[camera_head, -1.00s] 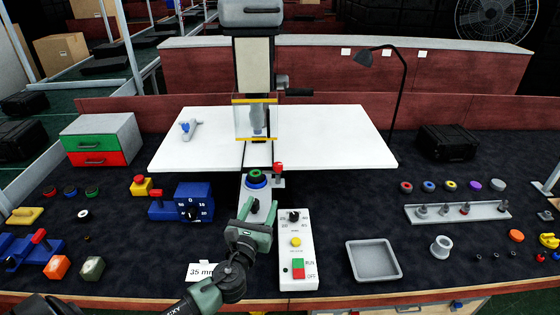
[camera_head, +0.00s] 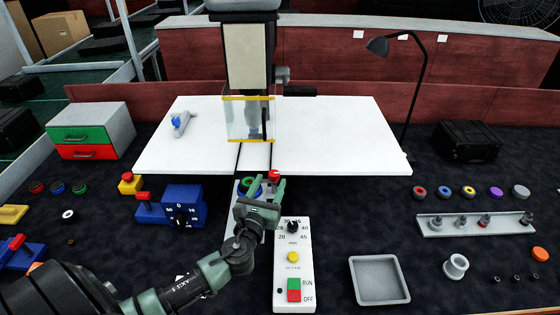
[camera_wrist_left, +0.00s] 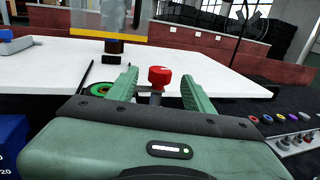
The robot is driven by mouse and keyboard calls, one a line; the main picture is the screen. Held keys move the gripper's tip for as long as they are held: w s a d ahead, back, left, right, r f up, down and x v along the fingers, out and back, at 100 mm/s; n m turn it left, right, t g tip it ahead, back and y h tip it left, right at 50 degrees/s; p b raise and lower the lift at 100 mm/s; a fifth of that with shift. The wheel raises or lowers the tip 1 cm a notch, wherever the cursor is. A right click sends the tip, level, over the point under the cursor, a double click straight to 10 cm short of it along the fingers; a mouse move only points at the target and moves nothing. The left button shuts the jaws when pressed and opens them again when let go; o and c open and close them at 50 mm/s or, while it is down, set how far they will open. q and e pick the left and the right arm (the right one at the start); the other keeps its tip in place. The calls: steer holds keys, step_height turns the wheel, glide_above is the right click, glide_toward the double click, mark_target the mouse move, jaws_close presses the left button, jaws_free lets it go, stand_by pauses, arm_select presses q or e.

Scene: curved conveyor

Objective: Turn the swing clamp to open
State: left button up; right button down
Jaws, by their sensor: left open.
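The swing clamp shows as a red knob (camera_head: 274,174) on a short grey post, at the front of the machine beside a green and blue ring stack (camera_head: 250,187). In the left wrist view the red knob (camera_wrist_left: 160,75) stands upright between the two green fingers, and the green ring (camera_wrist_left: 99,89) lies left of them. My left gripper (camera_head: 262,187) is open and empty, its fingertips close to the knob on either side. I cannot tell whether a finger touches it. The clamp's lower part is mostly hidden behind the gripper. My right gripper is not in view.
A control box (camera_head: 294,265) with a dial and buttons stands just right of my gripper. A blue dial block (camera_head: 183,207) is to the left. A clear guard (camera_head: 248,119) hangs over the white table (camera_head: 330,135) behind. A grey tray (camera_head: 379,281) lies at the right front.

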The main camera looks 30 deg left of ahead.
arm_select(q)
steer(key=shift+w+a+r, duration=0.2)
steer(key=shift+w+r, duration=0.05)
steer(key=shift+w, duration=0.3)
steer(key=p+x, duration=0.1)
steer(key=x, duration=0.5)
steer(key=shift+w+f, duration=0.1)
jaws_close()
